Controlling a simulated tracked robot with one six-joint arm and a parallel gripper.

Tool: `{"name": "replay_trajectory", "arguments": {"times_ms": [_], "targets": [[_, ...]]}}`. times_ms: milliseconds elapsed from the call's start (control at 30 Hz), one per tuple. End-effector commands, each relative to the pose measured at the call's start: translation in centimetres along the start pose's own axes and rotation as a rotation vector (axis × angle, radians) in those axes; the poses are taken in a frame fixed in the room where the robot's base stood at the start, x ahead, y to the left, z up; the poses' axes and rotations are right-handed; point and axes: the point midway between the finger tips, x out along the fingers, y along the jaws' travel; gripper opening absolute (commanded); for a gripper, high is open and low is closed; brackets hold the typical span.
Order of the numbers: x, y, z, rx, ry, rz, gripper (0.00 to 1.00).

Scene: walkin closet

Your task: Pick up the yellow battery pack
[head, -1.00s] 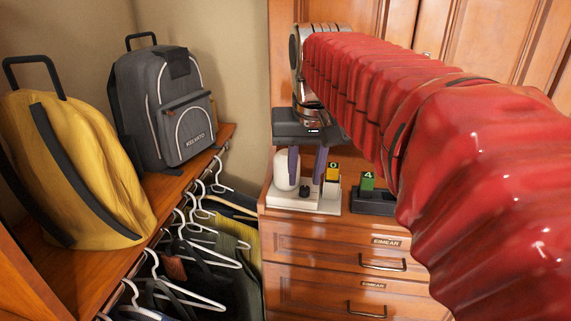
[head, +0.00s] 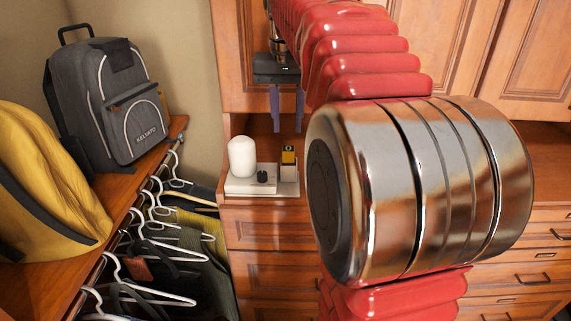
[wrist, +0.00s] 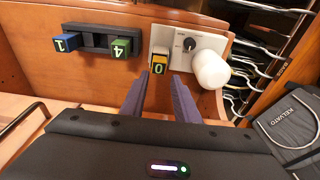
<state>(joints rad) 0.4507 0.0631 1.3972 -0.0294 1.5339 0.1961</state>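The yellow battery pack (head: 289,155), a small block with a dark face marked 0, stands upright at the right end of a pale base unit (head: 237,187) on the drawer cabinet. In the wrist view, the pack (wrist: 158,65) shows its yellow end and the 0. My gripper (head: 287,130) has two purple fingers spread apart, with nothing between them. In the head view they hang just above the pack. In the wrist view my gripper (wrist: 159,80) has the pack lined up beyond the gap between its fingertips, apart from them.
A white rounded bottle-like thing (head: 242,157) and a dark knob (head: 263,177) are on the base unit. A dark holder (wrist: 95,40) beside it carries a blue block (wrist: 66,44) and a green block (wrist: 121,48). Backpacks and hangers are at left.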

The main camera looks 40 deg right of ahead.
Motion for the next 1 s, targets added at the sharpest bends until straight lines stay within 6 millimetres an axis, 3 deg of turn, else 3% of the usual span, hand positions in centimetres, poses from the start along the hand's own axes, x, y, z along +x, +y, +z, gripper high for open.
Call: {"name": "replay_trajectory", "arguments": {"times_ms": [533, 1000], "targets": [[7.5, 0.0, 0.1, -0.001, -0.003, 0.0, 0.28], [8.4, 0.0, 0.1, -0.001, -0.001, 0.0, 0.28]]}}
